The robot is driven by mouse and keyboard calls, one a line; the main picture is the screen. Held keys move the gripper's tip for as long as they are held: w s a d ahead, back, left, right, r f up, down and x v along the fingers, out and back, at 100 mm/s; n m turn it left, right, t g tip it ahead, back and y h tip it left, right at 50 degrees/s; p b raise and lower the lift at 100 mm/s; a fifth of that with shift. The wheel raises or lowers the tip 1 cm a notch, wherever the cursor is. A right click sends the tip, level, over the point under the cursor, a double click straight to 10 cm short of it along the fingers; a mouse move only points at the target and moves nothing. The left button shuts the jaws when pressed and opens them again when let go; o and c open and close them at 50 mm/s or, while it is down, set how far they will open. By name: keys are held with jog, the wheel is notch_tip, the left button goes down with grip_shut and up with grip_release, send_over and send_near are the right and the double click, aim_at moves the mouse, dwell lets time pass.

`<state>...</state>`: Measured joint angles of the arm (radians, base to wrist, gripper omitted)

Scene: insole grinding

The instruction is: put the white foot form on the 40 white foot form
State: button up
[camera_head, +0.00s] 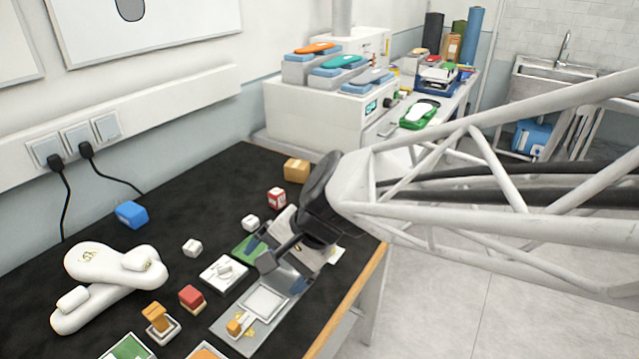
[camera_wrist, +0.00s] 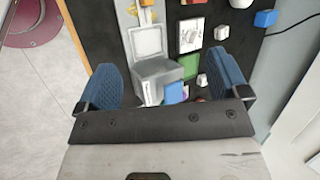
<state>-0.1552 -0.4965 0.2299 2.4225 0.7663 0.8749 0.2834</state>
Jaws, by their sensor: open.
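Two white foot forms lie crossed at the left of the black table in the head view: one with a faint mark (camera_head: 95,260), and one reaching toward the front left (camera_head: 72,318). They touch or overlap where they meet; I cannot read a 40 on either. Part of a white form shows at the wrist view's top edge (camera_wrist: 241,3). My gripper (camera_head: 277,264) is open over the table's right part, well away from the forms. In the wrist view its blue fingers (camera_wrist: 170,80) are wide apart, with a grey block (camera_wrist: 158,72) seen between them, not gripped.
A red block (camera_head: 192,298), a blue block (camera_head: 131,214), small white blocks and a tan box (camera_head: 297,170) stand on the table. A white machine (camera_head: 315,112) is behind. Another white form lies on a green base (camera_head: 419,124) at the back.

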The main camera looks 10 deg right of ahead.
jog(key=s+d+r+n+h, duration=0.1)
jog(key=s+d+n+h, duration=0.1)
jog(key=d, duration=0.3)
jog(key=s+d+n+h, duration=0.2)
jog(key=d, duration=0.3)
jog(key=s+d+r+n+t+h, duration=0.1)
jog(key=s+d+n+h, duration=0.1)
jog(key=d, duration=0.3)
jog(key=shift+s+d+r+n+h, duration=0.3)
jog(key=shift+s+d+r+h, duration=0.05)
jog(key=shift+s+h, duration=0.2)
